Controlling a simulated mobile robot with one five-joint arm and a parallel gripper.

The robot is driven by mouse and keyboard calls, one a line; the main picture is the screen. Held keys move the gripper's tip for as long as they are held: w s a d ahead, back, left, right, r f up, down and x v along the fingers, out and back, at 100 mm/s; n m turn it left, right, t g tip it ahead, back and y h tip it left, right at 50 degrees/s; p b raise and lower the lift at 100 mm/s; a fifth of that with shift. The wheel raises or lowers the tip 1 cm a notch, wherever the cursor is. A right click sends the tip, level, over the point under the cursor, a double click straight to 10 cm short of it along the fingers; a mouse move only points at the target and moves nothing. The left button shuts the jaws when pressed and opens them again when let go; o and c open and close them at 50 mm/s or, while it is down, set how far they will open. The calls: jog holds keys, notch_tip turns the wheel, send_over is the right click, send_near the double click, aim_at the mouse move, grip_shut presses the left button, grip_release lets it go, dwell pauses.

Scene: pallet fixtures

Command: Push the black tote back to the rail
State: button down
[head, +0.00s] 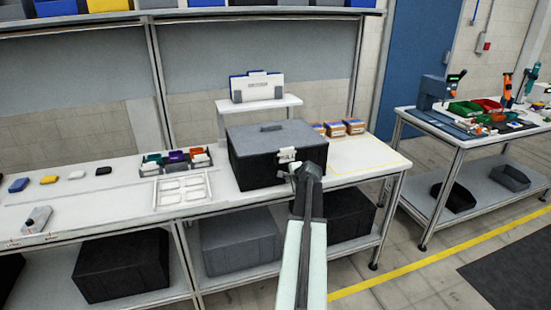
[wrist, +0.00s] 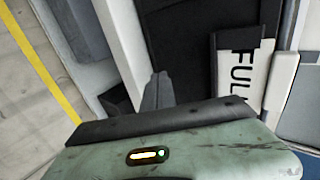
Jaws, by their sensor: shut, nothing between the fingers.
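The black tote (head: 252,172) with a grey lid stands upright on the white bench, and a white latch or tag shows on its front. In the wrist view the tote's dark face (wrist: 190,40) fills the upper middle, beside a white label (wrist: 242,75) reading "FUL". My gripper (head: 306,168) is shut and empty at the tote's front, right of its middle. Its dark fingers (wrist: 158,92) point at the dark face in the wrist view. I cannot tell whether they touch. I cannot make out the rail; the tote may hide it.
A small white riser (head: 262,104) with a box stands behind the tote. Small cartons (head: 338,128) sit at its right, near a yellow-outlined clear area (head: 370,165). A divided tray (head: 183,188) and coloured bins (head: 175,160) lie to its left. Dark bins fill the lower shelf.

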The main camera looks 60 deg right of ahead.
aim_at(282, 168)
dwell(0.3)
jog(key=shift+w+d, duration=1.55)
jog(key=shift+w, duration=0.55)
jog(key=shift+w+d, duration=1.6)
jog(key=shift+w, duration=0.55)
jog(key=shift+w+d, duration=1.55)
jog(key=shift+w, duration=0.55)
jog(key=shift+s+a, duration=0.95)
jog(key=shift+s, duration=0.3)
jog(key=shift+s+a, duration=0.9)
jog(key=shift+s, duration=0.35)
